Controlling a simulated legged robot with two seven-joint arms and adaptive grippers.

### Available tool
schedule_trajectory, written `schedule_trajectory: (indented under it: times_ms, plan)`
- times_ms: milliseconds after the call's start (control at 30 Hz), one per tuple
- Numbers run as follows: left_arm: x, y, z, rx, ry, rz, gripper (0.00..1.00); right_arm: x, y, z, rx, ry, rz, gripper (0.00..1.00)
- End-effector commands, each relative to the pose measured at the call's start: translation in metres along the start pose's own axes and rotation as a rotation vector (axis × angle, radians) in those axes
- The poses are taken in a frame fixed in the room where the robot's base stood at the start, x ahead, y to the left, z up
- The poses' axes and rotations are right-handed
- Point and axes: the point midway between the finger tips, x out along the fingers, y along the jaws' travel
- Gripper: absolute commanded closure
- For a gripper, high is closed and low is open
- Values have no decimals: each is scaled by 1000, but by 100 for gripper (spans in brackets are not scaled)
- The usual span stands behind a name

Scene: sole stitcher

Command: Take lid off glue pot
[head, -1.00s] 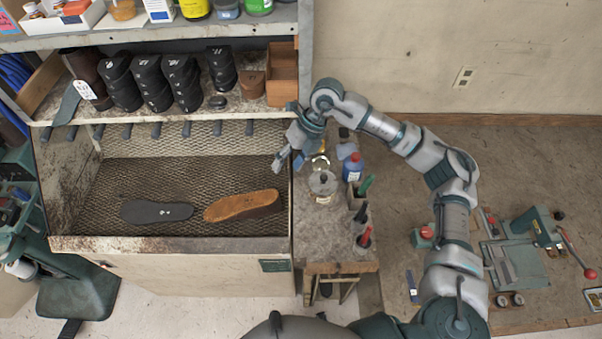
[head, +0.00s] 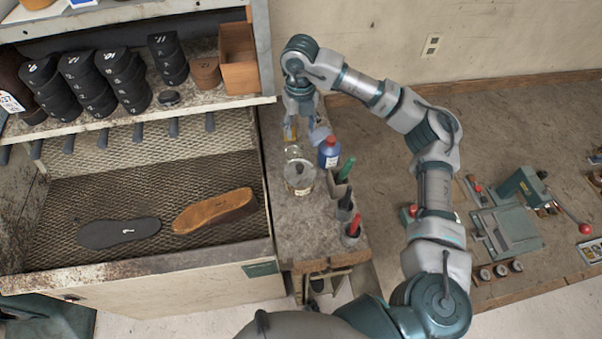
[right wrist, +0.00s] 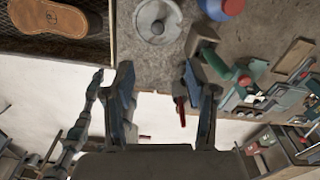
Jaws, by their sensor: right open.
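The glue pot (head: 300,187) is a squat clear jar standing on the narrow grey bench. Its round grey metal lid (head: 299,171) with a small knob sits on top. In the right wrist view the lid (right wrist: 157,19) is at the top middle, beyond the fingertips. My right gripper (head: 302,120) is above the far end of the bench, behind the pot in the head view, pointing down. In the right wrist view its two fingers (right wrist: 158,76) are spread apart with nothing between them. It does not touch the pot. I do not make out my left gripper.
A blue bottle with a red cap (head: 329,152) stands right of the pot. Holders with a green-handled tool (head: 346,168) and red-handled tools (head: 354,224) line the bench's right edge. Left is a mesh-lined bin with a black sole (head: 118,232) and a tan sole (head: 213,210).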

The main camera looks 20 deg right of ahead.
Motion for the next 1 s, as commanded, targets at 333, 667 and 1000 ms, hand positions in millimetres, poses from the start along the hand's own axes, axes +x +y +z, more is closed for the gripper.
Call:
schedule_trajectory:
  times_ms: [333,667,1000]
  plan:
    - [-14,-2,-1,0,2,1,100,71,2,-3,-2,3,-3,43]
    - [-22,-1,-3,-1,1,-1,100,117,-1,-1,-1,0,1,43]
    - [-38,0,-6,-1,3,1,100,162,-3,-2,-1,0,-1,43]
